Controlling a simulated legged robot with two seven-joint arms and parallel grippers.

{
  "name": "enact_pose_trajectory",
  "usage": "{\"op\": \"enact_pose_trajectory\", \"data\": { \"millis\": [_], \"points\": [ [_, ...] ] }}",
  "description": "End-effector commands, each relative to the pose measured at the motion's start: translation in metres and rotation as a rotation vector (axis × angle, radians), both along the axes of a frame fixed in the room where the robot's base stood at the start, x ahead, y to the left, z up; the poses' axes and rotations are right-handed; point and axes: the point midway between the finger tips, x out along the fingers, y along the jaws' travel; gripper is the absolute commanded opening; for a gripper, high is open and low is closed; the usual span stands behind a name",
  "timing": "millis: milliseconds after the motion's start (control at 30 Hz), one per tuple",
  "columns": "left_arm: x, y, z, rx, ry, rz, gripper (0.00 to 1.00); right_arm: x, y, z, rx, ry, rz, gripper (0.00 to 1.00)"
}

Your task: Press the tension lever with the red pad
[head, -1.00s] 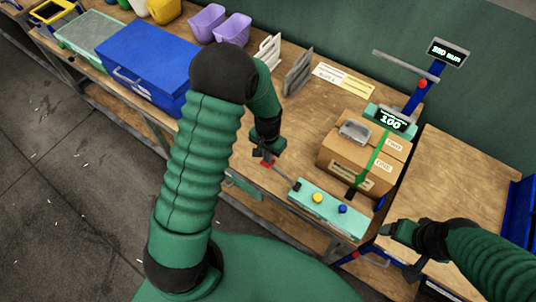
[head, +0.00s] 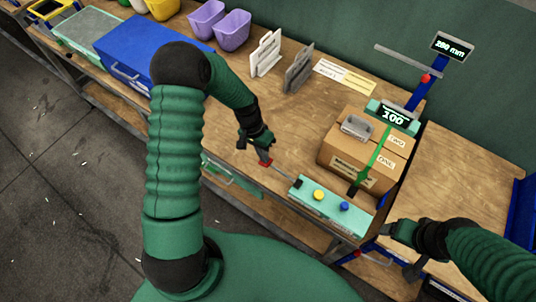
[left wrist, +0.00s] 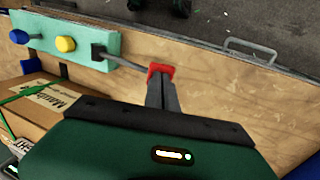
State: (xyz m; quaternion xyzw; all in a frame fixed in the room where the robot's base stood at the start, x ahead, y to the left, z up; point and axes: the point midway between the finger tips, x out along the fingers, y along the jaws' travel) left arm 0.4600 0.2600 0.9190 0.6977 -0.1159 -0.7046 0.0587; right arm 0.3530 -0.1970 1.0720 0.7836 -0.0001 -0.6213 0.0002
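The tension lever is a thin grey rod (head: 282,172) sticking out from a teal box (head: 330,208) with a yellow and a blue knob. Its red pad (head: 265,162) is at the free end and also shows in the left wrist view (left wrist: 160,69). My left gripper (head: 264,157) is at the pad, with its fingers (left wrist: 161,86) together and their tips against or just over the red. Whether they touch it is hard to tell. My right gripper (head: 388,229) is by the bench's right end, away from the lever; its fingers are unclear.
A strapped cardboard box (head: 350,168) stands behind the teal box, beside a display reading 100 (head: 394,116). A blue case (head: 135,60), purple bins (head: 232,32) and upright holders (head: 298,66) are farther left. The bench between the holders and the lever is clear.

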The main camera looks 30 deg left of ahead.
Motion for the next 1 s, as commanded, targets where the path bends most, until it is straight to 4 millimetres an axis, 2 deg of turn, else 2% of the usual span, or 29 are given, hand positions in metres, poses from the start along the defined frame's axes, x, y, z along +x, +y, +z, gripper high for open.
{"op": "enact_pose_trajectory", "data": {
  "millis": [33, 200, 400, 1000],
  "points": [
    [0.000, 0.003, -0.010, -0.034, 0.003, 0.006, 0.00, 0.000, 0.000, -0.008, 0.000, 0.000, 0.000, 0.80],
    [0.000, 0.007, -0.024, -0.139, 0.011, 0.004, 0.00, 0.000, 0.000, -0.018, 0.000, 0.000, 0.000, 0.80],
    [0.000, 0.008, -0.035, -0.132, 0.012, -0.002, 0.00, 0.000, 0.000, -0.025, 0.000, 0.000, 0.000, 0.80],
    [-0.003, 0.007, -0.043, -0.135, 0.023, -0.005, 0.00, 0.000, 0.000, -0.027, 0.000, 0.000, 0.000, 0.80]
  ]
}}
